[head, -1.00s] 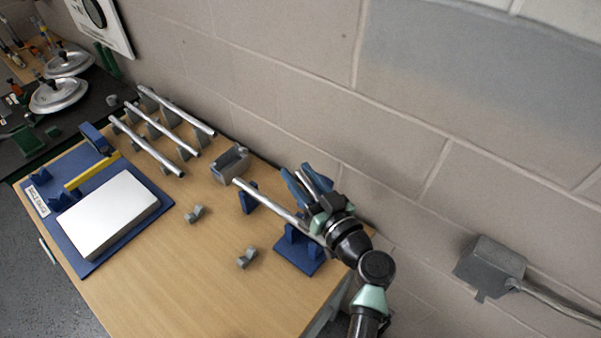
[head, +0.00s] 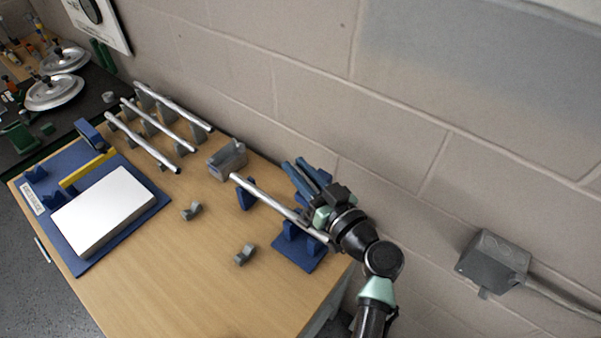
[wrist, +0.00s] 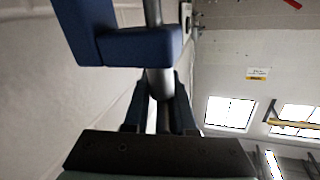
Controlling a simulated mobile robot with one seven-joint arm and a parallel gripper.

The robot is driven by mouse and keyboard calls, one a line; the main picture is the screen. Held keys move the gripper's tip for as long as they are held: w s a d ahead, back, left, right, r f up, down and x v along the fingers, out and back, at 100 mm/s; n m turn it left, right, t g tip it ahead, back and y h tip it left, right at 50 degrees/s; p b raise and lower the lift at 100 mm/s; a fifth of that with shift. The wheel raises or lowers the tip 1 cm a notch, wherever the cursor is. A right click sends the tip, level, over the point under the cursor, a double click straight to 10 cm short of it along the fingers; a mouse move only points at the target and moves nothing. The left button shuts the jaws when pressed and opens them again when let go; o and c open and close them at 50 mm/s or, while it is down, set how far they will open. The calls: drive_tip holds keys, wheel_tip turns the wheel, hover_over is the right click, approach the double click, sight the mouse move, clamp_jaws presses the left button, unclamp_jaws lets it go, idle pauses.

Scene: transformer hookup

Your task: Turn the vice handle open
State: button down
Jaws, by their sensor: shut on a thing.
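The blue vice stands at the table's right end in the head view, with its base (head: 300,258) and a separate blue upright (head: 244,196) to the left. A silver rod (head: 262,197) runs across them. My gripper (head: 292,163) reaches over the vice from the right, its blue fingers close together. In the wrist view my gripper (wrist: 160,92) is shut on a grey metal bar, seemingly the vice handle (wrist: 158,82). A blue vice part (wrist: 140,46) is just beyond the fingertips. The grip is hidden in the head view.
A grey block (head: 227,160) and two small grey clips (head: 191,211) lie left of the vice. Several silver rods (head: 150,140) rest on holders behind. A white box (head: 103,212) sits on a blue board.

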drive_tip(key=n+g+y+b, duration=0.2)
drive_tip(key=g+b, duration=0.3)
drive_tip(key=b, duration=0.3)
drive_tip(key=s+a+n+g+y+b, duration=0.1)
drive_tip(key=n+g+y+b, duration=0.2)
drive_tip(key=n+g+b, duration=0.2)
drive_tip(key=s+n+g+y+b, duration=0.1)
drive_tip(key=n+g+b, duration=0.3)
drive_tip(key=b, duration=0.8)
drive_tip(key=shift+s+a+f+g+y, duration=0.2)
drive_tip(key=shift+a+g+y, duration=0.1)
drive_tip(key=shift+g+y, duration=0.35)
drive_tip(key=shift+n+g+b, duration=0.4)
drive_tip(key=shift+g, duration=0.05)
drive_tip(key=c, duration=1.1)
unclamp_jaws()
drive_tip(key=shift+o, duration=1.2)
drive_tip(key=shift+s+r, duration=0.15)
drive_tip(key=shift+s, duration=0.05)
drive_tip(key=shift+w+r, duration=0.1)
drive_tip(key=shift+r, duration=0.05)
wheel_tip(320, 180, up, 10)
drive_tip(key=shift+p, duration=0.45)
